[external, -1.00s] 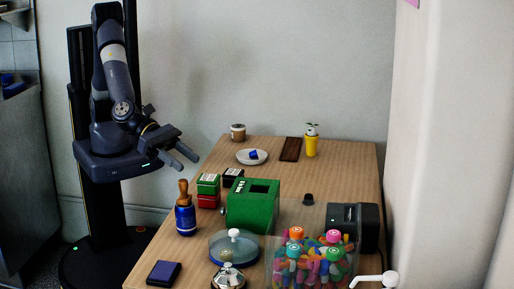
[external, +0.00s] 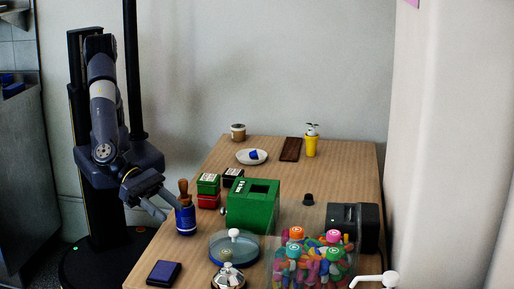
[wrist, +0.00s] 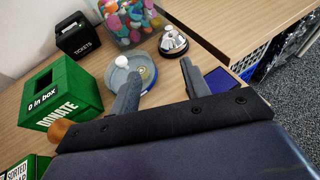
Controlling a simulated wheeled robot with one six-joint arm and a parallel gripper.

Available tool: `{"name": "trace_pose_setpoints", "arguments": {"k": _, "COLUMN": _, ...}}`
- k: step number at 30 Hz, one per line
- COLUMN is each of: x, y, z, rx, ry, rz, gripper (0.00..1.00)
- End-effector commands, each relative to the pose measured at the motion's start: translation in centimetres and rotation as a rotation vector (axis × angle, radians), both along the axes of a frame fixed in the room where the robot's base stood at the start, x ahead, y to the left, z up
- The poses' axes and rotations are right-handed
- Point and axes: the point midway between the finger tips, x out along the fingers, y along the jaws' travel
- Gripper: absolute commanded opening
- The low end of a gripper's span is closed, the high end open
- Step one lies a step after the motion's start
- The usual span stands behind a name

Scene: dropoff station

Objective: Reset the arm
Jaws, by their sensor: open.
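My gripper (external: 168,207) is open and empty. In the external view it hangs at the left edge of the wooden table, close beside the blue stamp with a wooden handle (external: 185,215). I cannot tell whether it touches the stamp. In the wrist view the two fingers of my gripper (wrist: 158,82) are spread apart, with nothing between them. The wooden handle (wrist: 62,130) shows at the left edge of my gripper there; the rest of the stamp is hidden.
A green donate box (external: 252,207) stands mid-table, with small green and red boxes (external: 208,190) beside it. A round blue-rimmed dish (external: 234,247), bell (external: 228,277), ink pad (external: 164,273), jar of colourful pieces (external: 312,268) and black ticket box (external: 353,225) stand nearer the front. The back centre has free room.

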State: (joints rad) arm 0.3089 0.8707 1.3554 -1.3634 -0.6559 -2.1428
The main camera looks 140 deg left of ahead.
Motion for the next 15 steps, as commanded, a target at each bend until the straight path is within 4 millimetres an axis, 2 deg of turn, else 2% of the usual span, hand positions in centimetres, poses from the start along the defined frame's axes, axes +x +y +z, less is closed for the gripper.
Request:
{"name": "trace_pose_setpoints", "arguments": {"k": 1, "x": 0.0, "y": 0.0, "z": -1.3, "rx": 0.002, "ry": 0.004, "rz": 0.001, "gripper": 0.44}}
{"name": "trace_pose_setpoints", "arguments": {"k": 12, "x": -0.1, "y": 0.0, "z": -8.3, "rx": 0.000, "ry": 0.001, "rz": 0.000, "gripper": 0.44}}
{"name": "trace_pose_setpoints", "arguments": {"k": 15, "x": -1.5, "y": -0.7, "z": -7.2, "rx": -0.002, "ry": -0.003, "rz": -0.002, "gripper": 0.44}}
